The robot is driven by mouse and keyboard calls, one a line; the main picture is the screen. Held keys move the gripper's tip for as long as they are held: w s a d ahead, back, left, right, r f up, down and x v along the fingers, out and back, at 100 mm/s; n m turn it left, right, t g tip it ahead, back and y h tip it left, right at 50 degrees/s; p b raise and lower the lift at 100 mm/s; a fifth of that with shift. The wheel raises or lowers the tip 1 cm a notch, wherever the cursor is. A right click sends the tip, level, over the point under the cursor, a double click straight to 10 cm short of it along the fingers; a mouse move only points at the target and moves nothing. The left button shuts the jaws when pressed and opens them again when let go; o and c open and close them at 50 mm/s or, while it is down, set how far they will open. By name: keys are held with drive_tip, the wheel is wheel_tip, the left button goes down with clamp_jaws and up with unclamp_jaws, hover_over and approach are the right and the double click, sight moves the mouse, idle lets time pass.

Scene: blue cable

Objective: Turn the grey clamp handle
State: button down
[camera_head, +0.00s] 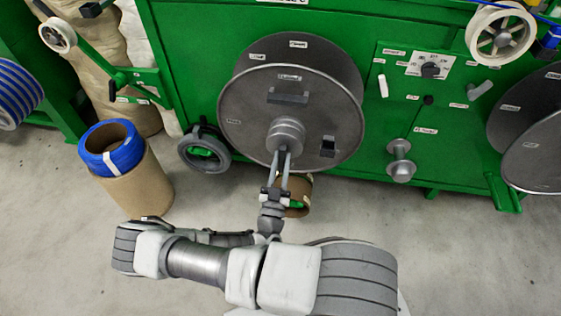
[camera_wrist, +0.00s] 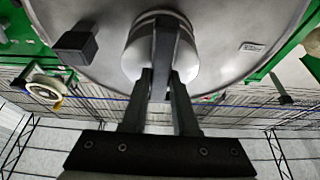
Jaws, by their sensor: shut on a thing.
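A large grey reel (camera_head: 250,110) faces me on the green machine, with a round hub (camera_head: 287,130) at its centre. In the wrist view the hub (camera_wrist: 188,62) carries the grey clamp handle (camera_wrist: 165,45), a dark bar across its face, running about upright in the picture. My gripper (camera_head: 283,154) reaches up to the hub from below. In the wrist view my gripper (camera_wrist: 161,76) has one finger on each side of the handle and is shut on it. In the head view the fingers mostly hide the handle.
Two dark blocks (camera_head: 288,97) (camera_head: 328,147) stick out from the reel face. A knob panel (camera_head: 430,65) and a grey spool (camera_head: 400,160) are to the right. A cardboard tube (camera_head: 140,185) with a blue coil (camera_head: 128,150) stands on the floor at left.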

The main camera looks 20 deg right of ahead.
drive_tip(key=shift+n, duration=0.4)
drive_tip(key=c, duration=0.7)
unclamp_jaws()
drive_tip(key=shift+m, duration=0.4)
